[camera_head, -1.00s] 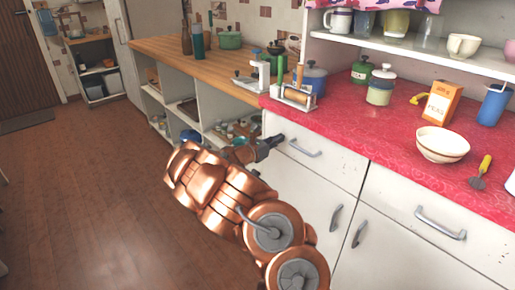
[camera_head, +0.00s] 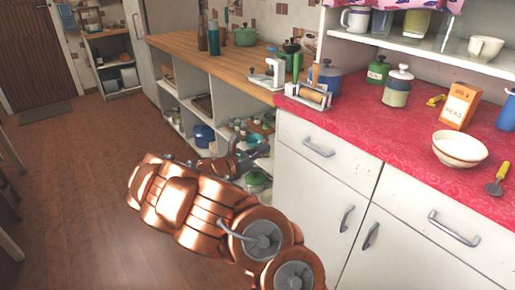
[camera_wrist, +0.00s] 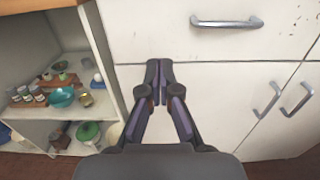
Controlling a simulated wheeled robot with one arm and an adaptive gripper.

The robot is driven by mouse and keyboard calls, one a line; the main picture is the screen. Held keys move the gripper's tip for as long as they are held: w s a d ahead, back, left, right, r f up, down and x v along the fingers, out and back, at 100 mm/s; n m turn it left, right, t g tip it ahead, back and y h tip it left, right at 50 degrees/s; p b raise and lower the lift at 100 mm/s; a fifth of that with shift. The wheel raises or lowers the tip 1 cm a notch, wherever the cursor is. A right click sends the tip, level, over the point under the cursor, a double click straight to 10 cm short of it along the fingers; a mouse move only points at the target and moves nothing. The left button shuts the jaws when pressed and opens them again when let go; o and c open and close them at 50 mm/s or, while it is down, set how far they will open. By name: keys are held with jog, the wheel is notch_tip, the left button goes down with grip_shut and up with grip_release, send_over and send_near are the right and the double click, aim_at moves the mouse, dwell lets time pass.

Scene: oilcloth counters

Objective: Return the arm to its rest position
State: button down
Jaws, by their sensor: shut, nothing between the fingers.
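My copper-coloured arm reaches out low in front of the counters in the head view. My gripper (camera_head: 258,154) is at its far end, beside the left edge of the white drawer cabinet and in front of the open shelves. In the wrist view my gripper (camera_wrist: 159,66) has its two dark fingertips together, with nothing between them. The fingers point at the plain white cabinet front, below and left of a drawer handle (camera_wrist: 227,22).
The white cabinet (camera_head: 310,195) with metal handles stands close on the right. Its red counter (camera_head: 380,135) holds a bowl (camera_head: 459,148), a carton (camera_head: 460,105) and jars. Open shelves (camera_wrist: 45,110) with dishes lie left of it. The wooden floor (camera_head: 75,190) at left is clear.

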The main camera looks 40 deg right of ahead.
jog(key=shift+a, duration=0.1)
jog(key=s+a+r+m+g+y, duration=0.2)
jog(key=s+a+r+m+y, duration=0.15)
jog(key=s+m, duration=0.4)
jog(key=s+a+r+m+g+y, duration=0.3)
jog(key=s+a+m, duration=0.1)
jog(key=s, duration=0.6)
jog(key=s+a+f+m+t+y, duration=0.15)
jog(key=s+a+y, duration=0.3)
jog(key=a, duration=0.55)
jog(key=s+a+f+m+t+y, duration=0.1)
jog(key=s+a+f+m+y, duration=0.15)
jog(key=s+a, duration=0.6)
jog(key=s+a+f+m+t+y, duration=0.15)
jog(key=a+y, duration=0.35)
jog(key=a, duration=0.7)
notch_tip(320, 180, up, 17)
jog(key=t+p, duration=0.1)
jog(key=p, duration=1.5)
jog(key=shift+w, duration=0.15)
jog(key=shift+h, duration=0.25)
